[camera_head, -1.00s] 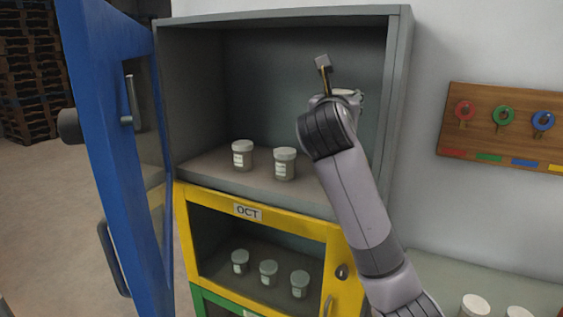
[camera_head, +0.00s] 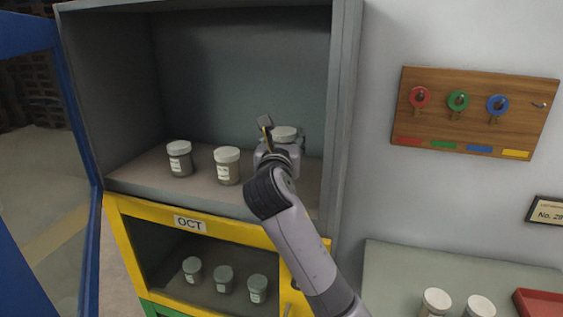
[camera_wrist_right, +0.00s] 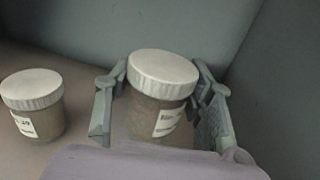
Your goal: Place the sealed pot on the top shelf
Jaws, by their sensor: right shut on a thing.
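The pot (camera_head: 285,133) with a white lid is inside the top grey compartment, near its right wall. My right gripper (camera_head: 281,143) is shut on it. In the right wrist view the pot (camera_wrist_right: 162,100) stands upright between the two fingers, its label partly visible. Its base is hidden, so I cannot tell whether it touches the shelf. The top shelf (camera_head: 205,195) also bears two lidded pots to the left, a middle one (camera_head: 227,168) and a left one (camera_head: 179,160). My left gripper is not in view.
The blue door (camera_head: 30,150) stands open at the left. Below is a yellow-framed compartment (camera_head: 190,224) marked OCT, with three pots. A board with coloured rings (camera_head: 476,115) hangs on the wall. More pots (camera_head: 436,302) and a red tray (camera_head: 540,303) are on the right counter.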

